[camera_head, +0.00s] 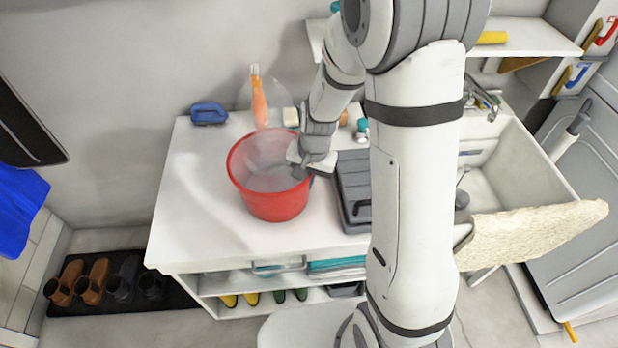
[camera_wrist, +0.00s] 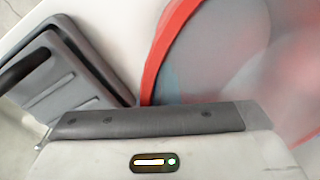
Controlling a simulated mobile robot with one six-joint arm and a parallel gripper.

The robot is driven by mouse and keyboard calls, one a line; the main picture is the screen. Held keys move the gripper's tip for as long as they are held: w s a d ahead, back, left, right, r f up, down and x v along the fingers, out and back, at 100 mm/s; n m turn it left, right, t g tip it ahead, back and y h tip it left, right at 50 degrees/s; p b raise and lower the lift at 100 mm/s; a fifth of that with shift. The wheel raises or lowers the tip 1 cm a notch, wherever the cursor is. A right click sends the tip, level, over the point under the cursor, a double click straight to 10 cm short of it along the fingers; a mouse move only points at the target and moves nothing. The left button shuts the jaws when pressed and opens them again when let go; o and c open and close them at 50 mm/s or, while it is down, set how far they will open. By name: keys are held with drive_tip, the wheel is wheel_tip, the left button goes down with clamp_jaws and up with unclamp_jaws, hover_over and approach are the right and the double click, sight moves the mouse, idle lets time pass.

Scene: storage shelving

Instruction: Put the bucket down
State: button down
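The red bucket (camera_head: 275,206) is upright over the left part of the white countertop (camera_head: 190,225). Whether its base touches the top or hangs just above it is not clear. My gripper (camera_head: 299,171) is at the right side of the bucket's rim, partly over its opening. In the wrist view the bucket's red rim (camera_wrist: 160,50) runs down behind the dark edge of my gripper. The fingertips are hidden there and small in the head view, so their grip on the rim is not clear. The bucket's inside looks greyish.
A grey case (camera_head: 353,190) lies right of the bucket. A blue brush (camera_head: 208,113), an orange spray bottle (camera_head: 259,105) and a pale block (camera_head: 290,117) stand behind it. A sink (camera_head: 510,165) is to the right. The countertop's front left is clear.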

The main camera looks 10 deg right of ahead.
drive_tip(key=c, duration=2.1)
unclamp_jaws()
drive_tip(key=shift+f, duration=0.15)
drive_tip(key=o, duration=0.4)
wheel_tip(320, 180, up, 12)
drive_tip(key=d, duration=0.1)
drive_tip(key=s+d+r+n, duration=0.1)
drive_tip(key=s+d+r, duration=0.1)
drive_tip(key=s, duration=0.3)
drive_tip(key=s+d+r+n+t, duration=0.1)
drive_tip(key=s+d+r+n, duration=0.1)
drive_tip(key=s, duration=0.3)
drive_tip(key=s+d+r+n+t+h, duration=0.1)
drive_tip(key=s+d+r, duration=0.1)
drive_tip(key=s, duration=0.4)
drive_tip(key=shift+d+r+n, duration=0.1)
drive_tip(key=shift+r+n, duration=0.3)
drive_tip(key=shift+r, duration=0.5)
